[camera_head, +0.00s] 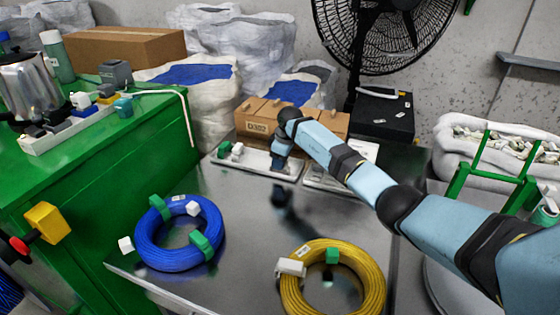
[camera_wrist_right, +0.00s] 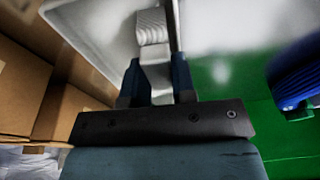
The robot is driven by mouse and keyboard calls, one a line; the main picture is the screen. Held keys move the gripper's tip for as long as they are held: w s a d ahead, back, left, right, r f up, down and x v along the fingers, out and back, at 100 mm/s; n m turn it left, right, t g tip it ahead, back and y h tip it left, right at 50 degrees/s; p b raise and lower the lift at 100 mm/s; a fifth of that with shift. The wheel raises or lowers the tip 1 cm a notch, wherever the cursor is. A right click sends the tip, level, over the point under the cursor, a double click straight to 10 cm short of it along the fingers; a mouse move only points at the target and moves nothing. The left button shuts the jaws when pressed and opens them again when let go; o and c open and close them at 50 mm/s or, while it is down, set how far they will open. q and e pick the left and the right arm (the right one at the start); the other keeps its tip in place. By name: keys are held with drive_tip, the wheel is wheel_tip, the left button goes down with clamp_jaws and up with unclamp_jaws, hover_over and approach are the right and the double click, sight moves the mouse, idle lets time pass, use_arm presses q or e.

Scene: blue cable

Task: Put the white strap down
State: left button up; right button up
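My right gripper (camera_head: 281,161) points down over a shallow white tray (camera_head: 250,168) at the back of the metal table. In the right wrist view my right gripper (camera_wrist_right: 157,85) is shut on a white strap (camera_wrist_right: 155,50), with one blue finger on each side of it. The strap's ribbed far end lies against the white tray surface (camera_wrist_right: 100,25); I cannot tell if it rests on it. In the head view the held strap is hidden by the gripper. My left gripper is not in view.
A blue cable coil (camera_head: 152,250) with green and white pieces and a yellow cable coil (camera_head: 372,283) lie on the metal table (camera_head: 240,255). Small green and white blocks sit at the tray's left end. Cardboard boxes (camera_head: 262,118) stand behind the tray; a green bench (camera_head: 120,150) is left.

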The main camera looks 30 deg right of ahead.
sight(287, 163)
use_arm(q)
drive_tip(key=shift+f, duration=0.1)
use_arm(e)
drive_tip(key=o, duration=0.4)
drive_tip(key=shift+o, duration=0.2)
use_arm(q)
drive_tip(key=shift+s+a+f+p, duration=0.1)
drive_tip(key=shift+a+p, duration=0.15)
drive_tip(key=shift+p, duration=1)
use_arm(e)
wheel_tip(287, 163, up, 12)
drive_tip(key=s+d, duration=0.1)
drive_tip(key=shift+s+d, duration=0.3)
drive_tip(key=shift+s, duration=0.05)
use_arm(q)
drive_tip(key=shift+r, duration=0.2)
